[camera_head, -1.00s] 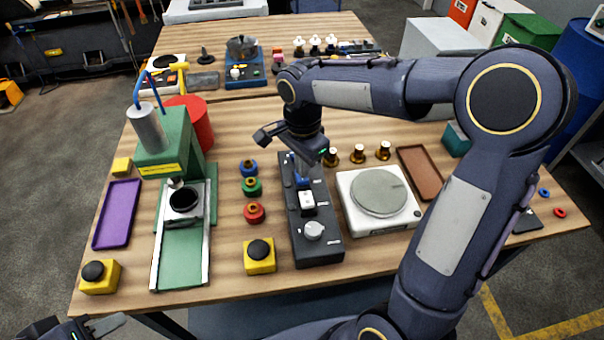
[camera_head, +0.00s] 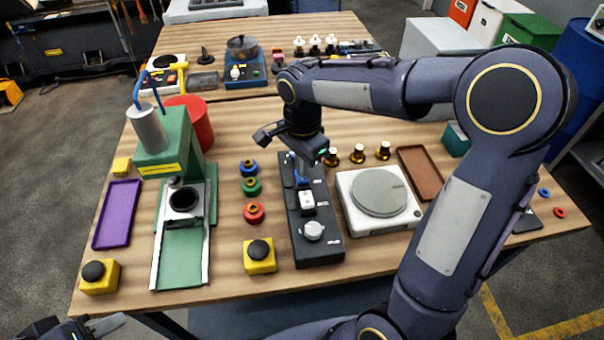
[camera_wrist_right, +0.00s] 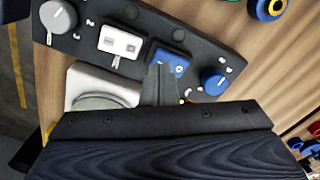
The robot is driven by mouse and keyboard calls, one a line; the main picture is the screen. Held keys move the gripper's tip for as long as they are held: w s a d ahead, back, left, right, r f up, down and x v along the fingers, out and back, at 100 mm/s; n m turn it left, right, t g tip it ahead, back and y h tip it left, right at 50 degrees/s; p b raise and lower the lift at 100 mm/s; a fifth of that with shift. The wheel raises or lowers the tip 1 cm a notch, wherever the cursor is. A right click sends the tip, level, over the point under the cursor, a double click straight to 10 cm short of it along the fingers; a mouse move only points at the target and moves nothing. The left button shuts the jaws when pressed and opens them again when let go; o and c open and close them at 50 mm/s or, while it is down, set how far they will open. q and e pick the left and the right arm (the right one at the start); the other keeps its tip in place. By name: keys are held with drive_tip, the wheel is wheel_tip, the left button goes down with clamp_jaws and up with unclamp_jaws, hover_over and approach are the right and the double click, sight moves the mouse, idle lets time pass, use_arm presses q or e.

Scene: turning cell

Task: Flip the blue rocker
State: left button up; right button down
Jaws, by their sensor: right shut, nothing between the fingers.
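The blue rocker (camera_wrist_right: 176,62) is set in the dark control panel (camera_wrist_right: 205,40), between a white rocker (camera_wrist_right: 120,41) and a blue knob (camera_wrist_right: 214,81). My right gripper (camera_wrist_right: 163,72) is shut and empty, its fingertips at the blue rocker's edge in the right wrist view. They cover part of the rocker, and I cannot tell whether they touch it. In the head view my right gripper (camera_head: 301,172) points down over the panel's far half, largely hiding the rocker. My left gripper (camera_head: 104,325) is partly in view at the bottom left, away from the panel; its opening cannot be made out.
A grey knob (camera_head: 314,231) is at the panel's near end. A scale (camera_head: 411,215) stands to the right. Red, green and blue ringed parts (camera_head: 253,213) and a yellow button box (camera_head: 259,256) are to the left. A green press (camera_head: 176,150) stands farther left.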

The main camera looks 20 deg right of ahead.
sight(305, 180)
drive_tip(key=shift+f+b, duration=0.8)
drive_tip(key=shift+f, duration=0.25)
idle(0.4)
drive_tip(key=shift+r, duration=0.1)
drive_tip(key=shift+r+p, duration=2.95)
drive_tip(key=shift+r, duration=0.6)
drive_tip(key=shift+s+d+r, duration=0.15)
drive_tip(key=shift+s, duration=0.2)
drive_tip(key=s+r+n+t+y, duration=0.1)
drive_tip(key=s+n+t+y, duration=0.2)
drive_tip(key=s+n, duration=1)
drive_tip(key=s+t, duration=0.2)
drive_tip(key=s, duration=0.4)
drive_tip(key=shift+a+r+t+y, duration=0.25)
drive_tip(key=shift+a+t+y, duration=0.05)
drive_tip(key=shift+y, duration=0.1)
